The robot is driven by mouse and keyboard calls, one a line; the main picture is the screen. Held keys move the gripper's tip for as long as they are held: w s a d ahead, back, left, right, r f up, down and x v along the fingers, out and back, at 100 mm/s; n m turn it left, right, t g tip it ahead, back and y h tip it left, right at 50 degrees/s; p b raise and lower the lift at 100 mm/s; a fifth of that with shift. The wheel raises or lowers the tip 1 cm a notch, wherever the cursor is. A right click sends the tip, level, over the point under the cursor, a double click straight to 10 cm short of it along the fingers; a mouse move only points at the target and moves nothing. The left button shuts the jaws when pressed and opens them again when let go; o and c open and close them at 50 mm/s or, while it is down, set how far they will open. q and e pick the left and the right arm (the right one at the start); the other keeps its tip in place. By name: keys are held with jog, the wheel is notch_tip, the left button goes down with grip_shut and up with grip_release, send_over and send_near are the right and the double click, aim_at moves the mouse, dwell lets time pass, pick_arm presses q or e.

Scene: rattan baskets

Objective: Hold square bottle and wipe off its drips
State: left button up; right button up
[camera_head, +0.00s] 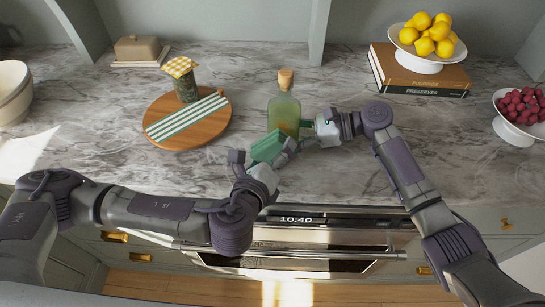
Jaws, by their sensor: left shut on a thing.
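The square bottle (283,109) is glass with a yellow-green content and a cork stopper. It stands upright on the marble counter. My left gripper (277,148) is shut on a green cloth or sponge (267,147), just in front of the bottle's lower left side. Whether the green piece touches the glass is unclear. My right gripper (308,125) is at the bottle's right side, with its fingertips against or around the lower body. Its grip is too small and partly hidden to judge. No drips can be made out on the bottle.
A round wooden board (207,130) with a striped cloth (186,117) and a jar (185,84) is to the left. Books (410,79) under a lemon stand (423,62), and a berry bowl (513,127), are to the right. The counter's front edge is close, above the oven.

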pick_arm(q)
jog(key=shift+w, duration=0.4)
dwell(0.5)
jog(key=shift+d, duration=0.1)
jog(key=shift+s+d, duration=0.1)
jog(key=shift+d, duration=1.4)
jog(key=shift+c, duration=0.3)
jog(key=shift+d, duration=0.55)
jog(key=shift+c, duration=1.2)
jog(key=shift+s+a, duration=0.15)
jog(key=shift+a, duration=2)
jog(key=shift+r, duration=0.9)
jog(key=shift+w+d, duration=0.2)
jog(key=shift+d, duration=1.85)
jog(key=shift+a, duration=2.05)
